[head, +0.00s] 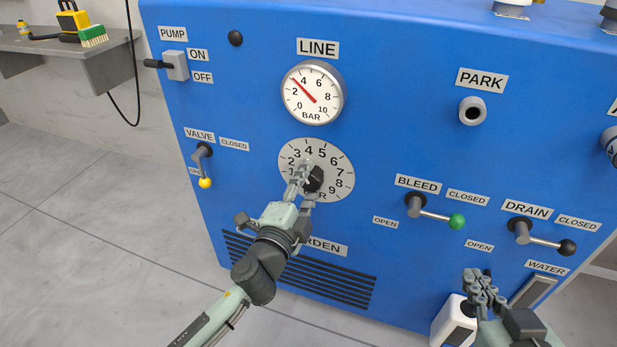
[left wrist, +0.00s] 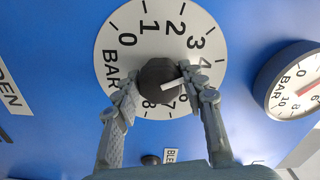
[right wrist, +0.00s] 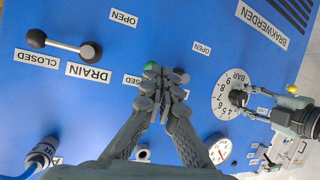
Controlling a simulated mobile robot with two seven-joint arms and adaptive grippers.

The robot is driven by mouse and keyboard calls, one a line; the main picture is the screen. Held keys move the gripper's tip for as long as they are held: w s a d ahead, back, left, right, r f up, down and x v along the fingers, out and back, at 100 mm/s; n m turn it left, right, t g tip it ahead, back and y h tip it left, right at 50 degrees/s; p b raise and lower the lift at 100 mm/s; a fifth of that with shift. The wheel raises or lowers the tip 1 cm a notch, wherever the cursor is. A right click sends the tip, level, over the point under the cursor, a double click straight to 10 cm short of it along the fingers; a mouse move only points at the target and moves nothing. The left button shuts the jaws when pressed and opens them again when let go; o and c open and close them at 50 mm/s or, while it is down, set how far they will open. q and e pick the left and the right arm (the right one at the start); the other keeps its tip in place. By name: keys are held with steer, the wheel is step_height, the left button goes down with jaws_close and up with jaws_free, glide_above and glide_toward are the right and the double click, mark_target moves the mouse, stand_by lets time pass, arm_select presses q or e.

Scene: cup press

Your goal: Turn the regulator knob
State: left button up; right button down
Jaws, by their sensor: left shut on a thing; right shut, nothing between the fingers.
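The regulator knob (head: 315,180) is a dark faceted knob in the middle of a round white dial (head: 341,190) numbered in bar, on the blue panel. In the left wrist view, the knob (left wrist: 158,78) carries a white pointer line aimed to the right, a little past the 4; a finger covers the numbers there. My left gripper (left wrist: 162,92) is shut on the knob, one finger on each side. Above the dial, the LINE gauge (head: 325,108) has its red needle between 2 and 4. My right gripper (head: 483,285) is shut and empty at lower right, below the drain lever.
The valve lever (head: 203,167) with a yellow tip hangs down left of the dial. The bleed lever (head: 435,214) and drain lever (head: 540,240) stick out to the right. The pump switch (head: 174,65) is at upper left. A white-and-black object (head: 455,322) is near my right gripper.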

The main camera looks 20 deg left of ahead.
arm_select(q)
steer(key=shift+m+p, duration=0.35)
steer(key=shift+m, duration=0.75)
arm_select(e)
steer(key=shift+s+d+f+g+h, duration=0.25)
steer(key=shift+s+d+f+g, duration=0.15)
steer(key=shift+d+f, duration=0.2)
steer(key=shift+s+d+f+g+h, duration=0.2)
steer(key=shift+s+d+f+g, duration=0.1)
steer(key=shift+d+f+g, duration=0.25)
steer(key=shift+s+d+f+g+h, duration=0.25)
steer(key=shift+s+d+f, duration=0.15)
steer(key=shift+f, duration=0.25)
arm_select(q)
steer(key=o, duration=1.1)
steer(key=shift+o, duration=0.2)
steer(key=s, duration=1.2)
steer(key=shift+a, duration=0.2)
